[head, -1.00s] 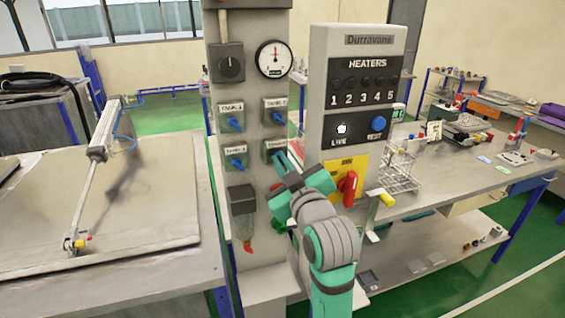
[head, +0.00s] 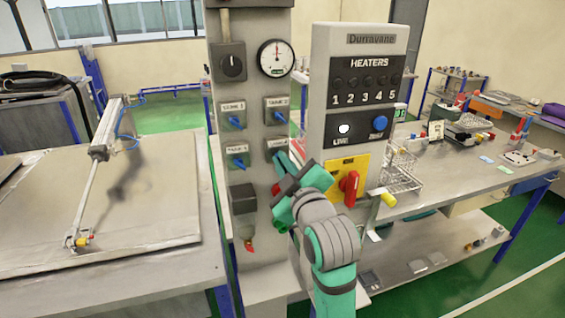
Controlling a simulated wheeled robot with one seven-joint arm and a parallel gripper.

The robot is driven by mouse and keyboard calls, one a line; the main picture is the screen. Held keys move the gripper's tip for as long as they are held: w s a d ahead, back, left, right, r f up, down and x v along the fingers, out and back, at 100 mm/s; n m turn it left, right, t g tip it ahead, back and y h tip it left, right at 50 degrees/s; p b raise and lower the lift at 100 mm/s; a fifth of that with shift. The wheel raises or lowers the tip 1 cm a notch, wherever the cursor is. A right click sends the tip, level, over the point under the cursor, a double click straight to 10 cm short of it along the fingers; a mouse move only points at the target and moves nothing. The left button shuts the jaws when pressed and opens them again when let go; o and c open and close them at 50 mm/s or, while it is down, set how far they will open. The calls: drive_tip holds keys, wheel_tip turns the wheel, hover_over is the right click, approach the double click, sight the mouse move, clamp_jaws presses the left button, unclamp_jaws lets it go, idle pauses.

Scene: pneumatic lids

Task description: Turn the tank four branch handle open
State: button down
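The tank four branch handle is on the lower right plate of a group of blue-handled valves on the grey column. Its label plate (head: 275,143) shows in part. The handle itself is hidden behind my gripper (head: 284,166), whose teal end lies over that spot. I cannot tell whether the fingers touch the handle or are apart. The other blue handles, upper left (head: 236,122), upper right (head: 279,117) and lower left (head: 239,162), are in plain view and tilted.
The heater cabinet (head: 350,50) with a red rotary switch (head: 349,187) stands close to the right of my gripper. A dial gauge (head: 276,58) and dark knob (head: 231,63) sit above. A clear filter bowl (head: 245,222) hangs below. Benches stand on both sides.

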drive_tip(key=shift+f, duration=0.1)
drive_tip(key=c, duration=2)
unclamp_jaws()
drive_tip(key=shift+s, duration=0.1)
drive_tip(key=v, duration=1)
drive_tip(key=shift+s+d, duration=0.15)
drive_tip(key=shift+s, duration=0.15)
